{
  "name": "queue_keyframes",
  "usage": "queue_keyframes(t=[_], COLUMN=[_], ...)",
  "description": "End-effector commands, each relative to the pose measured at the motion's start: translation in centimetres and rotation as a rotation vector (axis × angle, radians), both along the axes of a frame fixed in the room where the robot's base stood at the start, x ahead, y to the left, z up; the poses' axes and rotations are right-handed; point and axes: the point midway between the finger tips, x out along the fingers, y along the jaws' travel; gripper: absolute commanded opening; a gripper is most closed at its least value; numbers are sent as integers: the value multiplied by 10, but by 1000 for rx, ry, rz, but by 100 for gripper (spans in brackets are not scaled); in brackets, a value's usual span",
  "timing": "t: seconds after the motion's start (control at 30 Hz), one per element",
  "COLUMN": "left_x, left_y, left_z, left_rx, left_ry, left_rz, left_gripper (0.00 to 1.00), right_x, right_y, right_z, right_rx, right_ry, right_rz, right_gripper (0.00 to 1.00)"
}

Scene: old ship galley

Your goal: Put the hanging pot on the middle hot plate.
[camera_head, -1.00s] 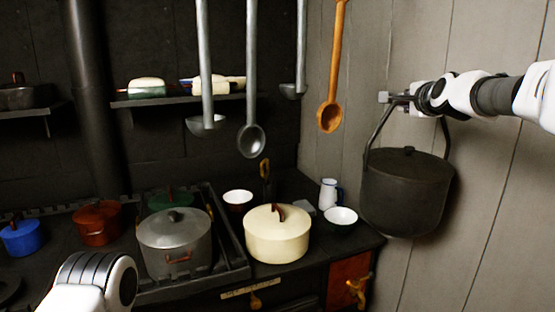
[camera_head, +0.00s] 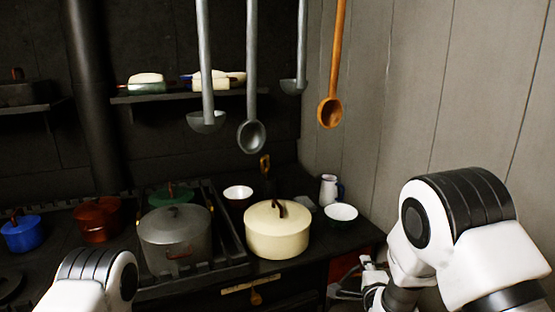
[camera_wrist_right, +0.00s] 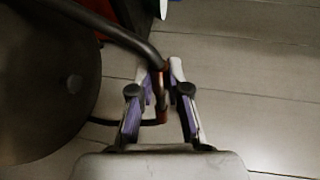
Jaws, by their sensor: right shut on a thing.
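The dark pot (camera_wrist_right: 45,80) fills the left of the right wrist view. Its curved bail handle (camera_wrist_right: 118,32) runs between the fingers of my right gripper (camera_wrist_right: 160,75), which is shut on it. In the head view my right gripper (camera_head: 368,267) is low, right of the stove's front corner, partly hidden by my arm; the pot's body is not visible there. My left arm shows at the lower left, but its gripper is out of frame. The stove top (camera_head: 215,277) carries a lidded grey pot (camera_head: 175,240) and a cream pot (camera_head: 277,230). I cannot tell which plate is the middle one.
A red pot (camera_head: 98,220), blue pot (camera_head: 21,234) and green pot (camera_head: 170,195) stand at the left and back. Bowls (camera_head: 340,212) and a white jug (camera_head: 329,190) stand at the right. Ladles (camera_head: 251,136) and a wooden spoon (camera_head: 330,112) hang above. Planked floor shows in the wrist view.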

Motion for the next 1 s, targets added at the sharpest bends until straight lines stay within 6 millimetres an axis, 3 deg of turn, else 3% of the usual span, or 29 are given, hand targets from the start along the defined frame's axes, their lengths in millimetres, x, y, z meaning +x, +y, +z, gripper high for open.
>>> queue_keyframes(t=[0.2, 0.43, 0.6, 1.0], left_x=[0, 0, 0, 0], left_y=[0, 0, 0, 0], left_z=[1, 1, 1, 0], left_rx=[0, 0, 0, 0], left_ry=[0, 0, 0, 0], left_rz=[0, 0, 0, 0], left_gripper=[43, 43, 43, 43], right_x=[-68, -115, -130, -134], right_y=[13, 21, 23, 23], right_z=[-41, -57, -59, -72], right_rx=[-3, -1, -1, -1], right_ry=[-2, -7, -10, -6], right_rz=[41, 79, 93, 97], right_gripper=[0, 0, 0, 0])
